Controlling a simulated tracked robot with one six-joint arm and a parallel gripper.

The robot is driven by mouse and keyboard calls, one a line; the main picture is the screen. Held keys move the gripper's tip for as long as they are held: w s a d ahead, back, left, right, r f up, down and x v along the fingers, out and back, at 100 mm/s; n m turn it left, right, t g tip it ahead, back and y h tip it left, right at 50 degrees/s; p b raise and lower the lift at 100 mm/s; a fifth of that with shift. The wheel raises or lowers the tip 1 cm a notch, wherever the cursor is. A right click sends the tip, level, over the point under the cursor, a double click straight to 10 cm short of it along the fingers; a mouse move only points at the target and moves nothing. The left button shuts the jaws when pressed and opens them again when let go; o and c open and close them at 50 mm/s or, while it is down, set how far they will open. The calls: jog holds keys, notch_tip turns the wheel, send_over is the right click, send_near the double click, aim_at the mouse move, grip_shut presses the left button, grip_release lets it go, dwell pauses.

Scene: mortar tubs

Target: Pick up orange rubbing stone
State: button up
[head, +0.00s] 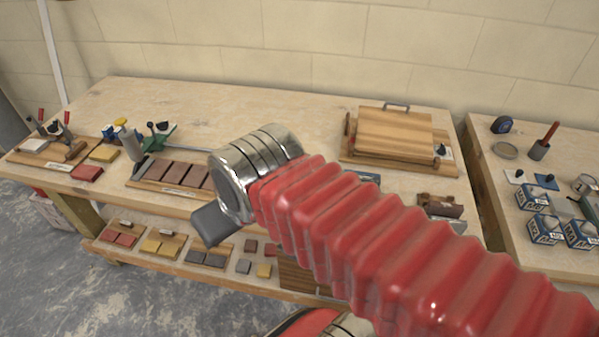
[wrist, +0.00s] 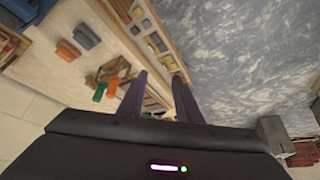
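An orange block (wrist: 68,50), which looks like the orange rubbing stone, lies on the pale bench top in the upper left of the wrist view. A blue-grey block (wrist: 86,36) lies close beside it. My gripper (wrist: 158,74) has its two dark fingers apart, with nothing held between them. The orange block is to the left of the fingers and well clear of them. In the head view only a dark part of the gripper shows past the metal wrist. I cannot clearly match the orange block in the head view.
In the head view, a red block (head: 87,172) and a yellow block (head: 104,153) lie on the bench's left side. A board of brown blocks (head: 147,184) is near its front edge. In the wrist view, a wooden piece with orange and green parts (wrist: 112,75) lies near the fingers.

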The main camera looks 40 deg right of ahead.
jog(key=o, duration=0.3)
jog(key=shift+w+d, duration=0.1)
jog(key=shift+d, duration=0.05)
jog(key=o, duration=0.3)
jog(key=shift+w+d+r+m, duration=0.15)
jog(key=shift+w+d+m, duration=0.25)
jog(key=shift+m, duration=0.4)
jog(key=shift+o, duration=0.4)
jog(key=w+d+m+g, duration=0.1)
jog(key=w+d+m, duration=0.4)
jog(key=m, duration=0.2)
jog(key=shift+w+d+r+g, duration=0.2)
jog(key=shift+d+r+g, duration=0.1)
jog(key=shift+d, duration=0.1)
jog(key=w+d+f+m+y, duration=0.1)
jog(key=w+d+f+m, duration=0.1)
jog(key=d+m, duration=0.4)
jog(key=w+d+f+m, duration=0.1)
jog(key=d+f+m, duration=0.2)
jog(key=d+m, duration=0.4)
jog(key=w+d+f+m+y, duration=0.1)
jog(key=d+m, duration=0.6)
jog(key=d, duration=0.7)
jog(key=shift+w+d+f+y, duration=0.3)
jog(key=shift+w+d+f, duration=0.1)
jog(key=shift+w+f, duration=0.45)
jog(key=shift+f, duration=0.1)
